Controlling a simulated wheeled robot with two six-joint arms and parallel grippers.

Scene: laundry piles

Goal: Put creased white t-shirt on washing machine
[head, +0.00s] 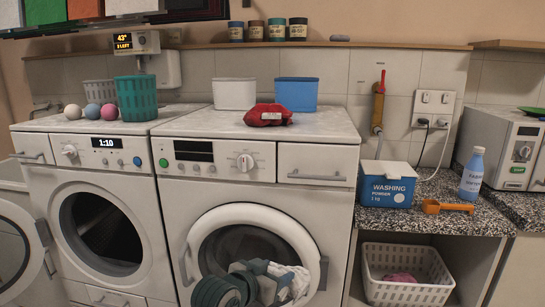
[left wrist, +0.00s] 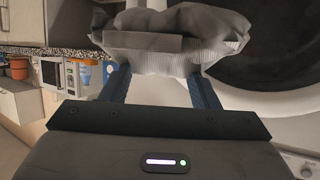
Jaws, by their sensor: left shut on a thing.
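The creased white t-shirt (head: 258,267) is a bunched pale cloth in front of the right washing machine's round door. It also shows in the left wrist view (left wrist: 175,25), crumpled across the fingertips. My left gripper (head: 270,283) is shut on it; its two blue fingers (left wrist: 160,80) reach up to the cloth. The right washing machine (head: 330,130) has a white top, well above the gripper. The left washing machine (head: 55,127) has a lit 1:10 display. My right gripper is not in view.
On the right machine's top are a folded red cloth (head: 268,115), a white bin (head: 234,94) and a blue bin (head: 297,95). Its front top is mostly clear. A washing powder box (head: 388,184) stands on the counter, above a white basket (head: 405,265).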

